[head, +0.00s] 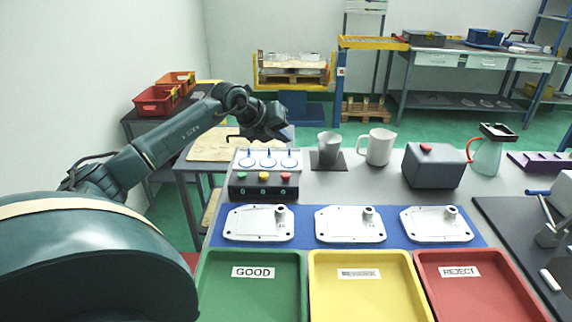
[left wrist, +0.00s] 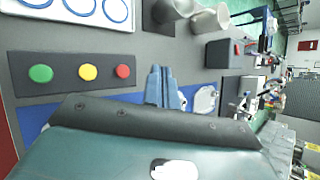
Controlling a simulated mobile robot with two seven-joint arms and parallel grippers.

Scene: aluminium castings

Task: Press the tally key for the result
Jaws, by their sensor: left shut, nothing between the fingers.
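The dark tally box (head: 264,192) stands on the table behind the left casting. It has a green key (head: 241,177), a yellow key (head: 263,177) and a red key (head: 285,177). In the left wrist view the green key (left wrist: 41,73), yellow key (left wrist: 88,72) and red key (left wrist: 123,71) show in a row. My left gripper (head: 288,134) is shut and empty, raised above and behind the tally box, apart from the keys. Its closed fingers (left wrist: 161,88) appear to the right of the red key in the wrist view. My right gripper is not in view.
Three castings (head: 258,223) lie on a blue mat (head: 308,238). In front are the green GOOD tray (head: 252,295), a yellow tray (head: 362,295) and the red REJECT tray (head: 480,295). A grey cup (head: 329,148), white jug (head: 379,146) and grey box (head: 433,168) stand right of the tally box.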

